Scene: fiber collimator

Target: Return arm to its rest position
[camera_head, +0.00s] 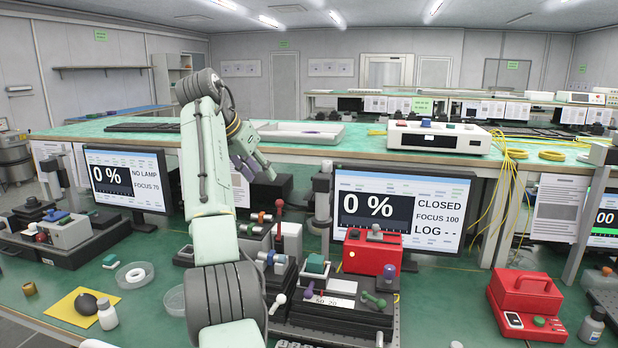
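My pale green arm rises from the bottom middle of the head view, up past the bench, and bends over at a dark grey joint near the top. My gripper (256,170) hangs from its far end, pointing down and to the right in front of the shelf edge.
The green bench holds an optics setup with a red box (373,256) and colored knobs. Monitors stand left (124,181) and right (402,209) of my arm. A red case (527,300) stands at right. A yellow sheet (78,305), bottle (107,315) and dishes lie at left.

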